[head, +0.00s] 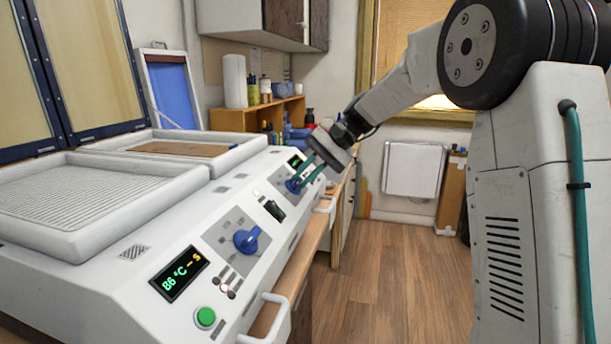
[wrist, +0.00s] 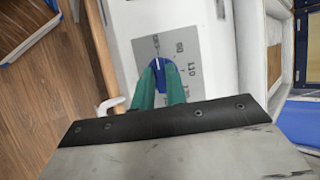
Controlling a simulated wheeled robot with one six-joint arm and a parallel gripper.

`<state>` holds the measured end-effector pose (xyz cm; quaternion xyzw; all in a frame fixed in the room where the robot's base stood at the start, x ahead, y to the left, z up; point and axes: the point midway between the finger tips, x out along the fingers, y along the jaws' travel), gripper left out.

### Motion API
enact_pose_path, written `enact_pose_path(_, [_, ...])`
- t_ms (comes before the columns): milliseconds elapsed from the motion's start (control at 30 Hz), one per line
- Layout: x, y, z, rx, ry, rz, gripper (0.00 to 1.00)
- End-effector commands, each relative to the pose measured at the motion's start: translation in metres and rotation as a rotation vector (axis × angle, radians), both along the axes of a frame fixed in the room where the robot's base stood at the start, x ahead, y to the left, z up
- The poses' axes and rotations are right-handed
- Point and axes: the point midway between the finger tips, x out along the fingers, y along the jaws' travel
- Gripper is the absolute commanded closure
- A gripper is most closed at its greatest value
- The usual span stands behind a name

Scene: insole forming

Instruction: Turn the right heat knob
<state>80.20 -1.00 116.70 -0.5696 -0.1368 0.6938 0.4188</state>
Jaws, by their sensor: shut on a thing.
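The right heat knob (head: 292,186) is blue and sits on the far part of the machine's sloped white front panel. My gripper (head: 304,178) reaches down to it from the upper right, with its green fingers shut on the knob. In the wrist view the two green fingers (wrist: 158,80) close around the blue knob (wrist: 157,64), hiding much of it. A white pointer line shows on the knob, and a grey dial plate (wrist: 178,45) with printed numbers lies around it. A second blue knob (head: 247,239) is nearer on the same panel, apart from my gripper.
The near display (head: 179,273) reads 86 °C, with a green button (head: 205,317) below it. A black switch (head: 274,210) lies between the knobs. White handles (head: 264,320) jut from the front edge. The wooden floor (head: 390,265) to the right is clear.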

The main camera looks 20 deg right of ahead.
Motion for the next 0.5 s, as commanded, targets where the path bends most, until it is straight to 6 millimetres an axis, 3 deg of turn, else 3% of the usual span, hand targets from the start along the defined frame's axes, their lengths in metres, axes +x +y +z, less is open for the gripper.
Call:
enact_pose_path(267, [0.0001, -0.0003, -0.0004, -0.001, -0.001, 0.000, 1.00])
enact_pose_path(300, [0.0001, -0.0003, -0.0004, -0.001, -0.001, 0.000, 0.78])
enact_pose_path(367, [0.0001, -0.0002, -0.0003, -0.001, 0.000, 0.000, 0.65])
enact_pose_path(500, [0.0000, 0.0000, -0.0003, -0.001, 0.000, 0.000, 0.65])
